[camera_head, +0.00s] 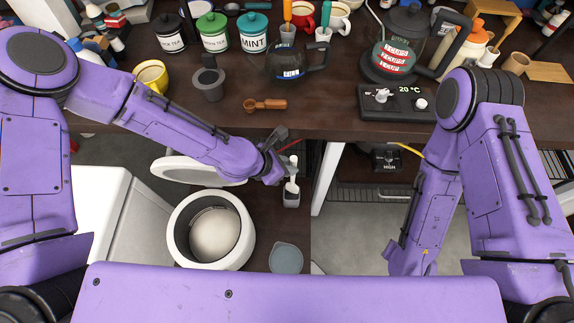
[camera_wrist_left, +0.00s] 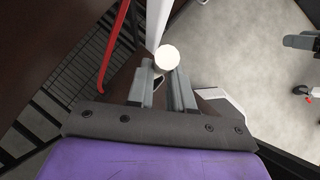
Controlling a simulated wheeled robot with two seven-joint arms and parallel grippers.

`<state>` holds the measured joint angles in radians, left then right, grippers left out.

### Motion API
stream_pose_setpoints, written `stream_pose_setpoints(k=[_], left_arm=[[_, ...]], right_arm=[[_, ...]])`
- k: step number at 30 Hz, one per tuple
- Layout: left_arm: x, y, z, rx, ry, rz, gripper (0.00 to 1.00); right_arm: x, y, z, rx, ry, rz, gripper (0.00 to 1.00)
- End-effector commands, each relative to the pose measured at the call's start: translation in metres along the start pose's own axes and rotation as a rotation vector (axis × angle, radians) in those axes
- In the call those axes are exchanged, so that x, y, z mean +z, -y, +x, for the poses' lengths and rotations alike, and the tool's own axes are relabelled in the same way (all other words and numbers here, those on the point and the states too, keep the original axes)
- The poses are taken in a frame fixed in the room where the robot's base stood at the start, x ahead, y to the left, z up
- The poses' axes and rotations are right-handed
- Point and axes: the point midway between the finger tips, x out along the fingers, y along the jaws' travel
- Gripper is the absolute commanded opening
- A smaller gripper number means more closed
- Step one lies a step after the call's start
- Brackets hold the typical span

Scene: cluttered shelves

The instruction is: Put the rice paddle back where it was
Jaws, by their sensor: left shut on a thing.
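My left gripper (camera_head: 283,166) is shut on the rice paddle (camera_head: 292,187), whose white lower end hangs down at a small grey holder (camera_head: 291,200). I cannot tell how far the paddle is inside the holder. In the left wrist view the paddle's pale round end (camera_wrist_left: 167,57) shows between the fingertips (camera_wrist_left: 164,77). My right arm comes in from the right, but its gripper is not visible.
An open white rice cooker (camera_head: 247,240), its lid (camera_head: 175,171) raised, stands left of the holder.

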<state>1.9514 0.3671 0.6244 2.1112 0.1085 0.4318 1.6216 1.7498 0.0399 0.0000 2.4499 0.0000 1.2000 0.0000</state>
Motion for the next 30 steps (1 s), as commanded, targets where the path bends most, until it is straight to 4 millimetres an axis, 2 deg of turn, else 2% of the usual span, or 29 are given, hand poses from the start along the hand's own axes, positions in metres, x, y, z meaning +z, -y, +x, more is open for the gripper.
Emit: stream_pose_setpoints(k=[23, 24, 25, 26, 30], left_arm=[[-0.01, 0.0, 0.013, 0.002, 0.002, 0.0, 0.0], [-0.01, 0.0, 0.013, 0.002, 0.002, 0.0, 0.31], [-0.01, 0.0, 0.013, 0.002, 0.002, 0.0, 0.4], [-0.01, 0.0, 0.013, 0.002, 0.002, 0.0, 0.46], [-0.01, 0.0, 0.013, 0.002, 0.002, 0.0, 0.46]], right_arm=[[0.003, 0.001, 0.007, 0.0, 0.0, 0.0, 0.43], [0.003, 0.001, 0.007, 0.0, 0.0, 0.0, 0.43], [0.003, 0.001, 0.007, 0.0, 0.0, 0.0, 0.43], [0.003, 0.001, 0.007, 0.0, 0.0, 0.0, 0.43], [0.003, 0.001, 0.007, 0.0, 0.0, 0.0, 0.43]])
